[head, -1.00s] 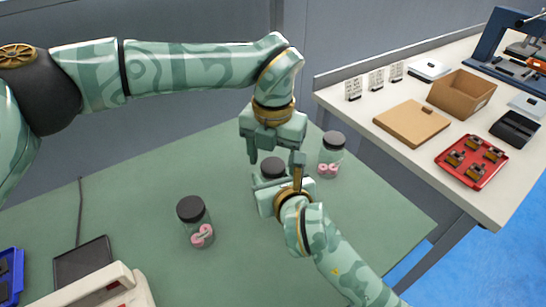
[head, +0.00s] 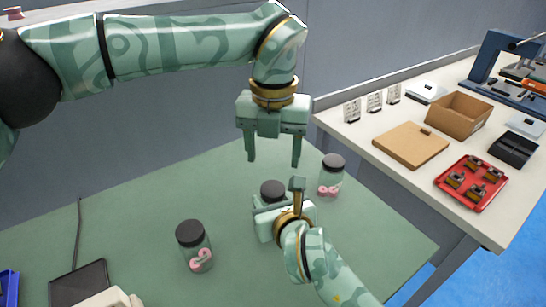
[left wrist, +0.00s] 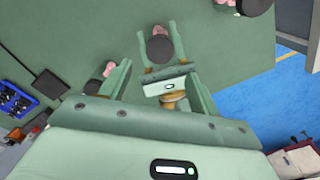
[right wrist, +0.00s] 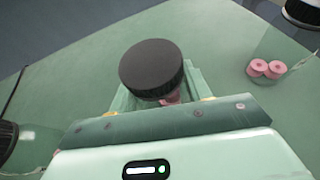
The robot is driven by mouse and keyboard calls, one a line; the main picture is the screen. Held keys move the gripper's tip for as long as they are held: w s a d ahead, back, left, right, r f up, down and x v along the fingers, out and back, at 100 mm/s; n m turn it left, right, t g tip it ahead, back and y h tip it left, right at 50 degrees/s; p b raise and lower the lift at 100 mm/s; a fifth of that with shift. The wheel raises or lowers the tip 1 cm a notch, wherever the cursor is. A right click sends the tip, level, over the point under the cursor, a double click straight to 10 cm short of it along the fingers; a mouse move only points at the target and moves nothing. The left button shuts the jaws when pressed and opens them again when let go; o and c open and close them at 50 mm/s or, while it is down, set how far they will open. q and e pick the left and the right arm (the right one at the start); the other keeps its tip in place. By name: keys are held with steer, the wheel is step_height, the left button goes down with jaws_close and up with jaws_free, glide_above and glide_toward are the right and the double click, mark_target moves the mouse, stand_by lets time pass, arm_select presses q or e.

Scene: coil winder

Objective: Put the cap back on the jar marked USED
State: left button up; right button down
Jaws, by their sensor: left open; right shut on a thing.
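A jar with a dark cap (head: 272,190) stands on the green table, its body mostly hidden by my right gripper (head: 274,207). That gripper is shut on the jar. In the right wrist view the dark cap (right wrist: 152,68) sits over the jar, with a bit of pink below; I cannot tell how tightly it is seated. My left gripper (head: 274,163) is open and empty, pointing down above the cap and apart from it. Two other capped jars with pink spools stand at left (head: 195,247) and at right (head: 331,176). No USED marking is readable.
A pale side table (head: 465,225) at right holds a cardboard box (head: 460,116), a brown board (head: 410,145) and a red tray (head: 472,183). A dark pad (head: 78,284) lies at front left. The green table (head: 130,215) is clear around the left jar.

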mark_target(273, 188)
arm_select(q)
steer(key=shift+f, duration=0.1)
steer(key=shift+w+f, duration=0.1)
steer(key=shift+f, duration=3.9)
steer(key=c, duration=1)
steer(key=o, duration=1.1)
steer(key=shift+r, duration=0.1)
steer(key=shift+r, duration=2.2)
steer(key=shift+r, duration=0.15)
steer(key=shift+c, duration=0.5)
